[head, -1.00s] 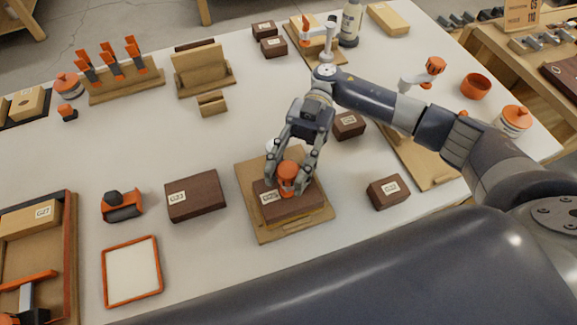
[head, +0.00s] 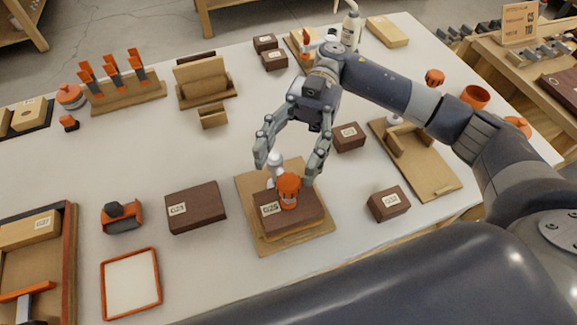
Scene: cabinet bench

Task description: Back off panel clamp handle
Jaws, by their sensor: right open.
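An orange clamp handle (head: 288,188) stands over a dark brown block (head: 294,217). A white clamp post (head: 276,165) stands just behind and left of the handle. The block lies on a wooden board (head: 315,244) at the centre of the bench. My right gripper (head: 289,170) is open and empty, with its two fingers spread behind and to either side of the handle and post. I cannot tell from this view how far above the board its fingertips are. My left gripper is not in view.
Brown boxes flank the board on the left (head: 196,207) and right (head: 388,203), with another box (head: 348,137) behind. A second wooden board (head: 432,175) lies to the right. An orange-framed tray (head: 131,284) lies front left. The bench between the left box and the racks is clear.

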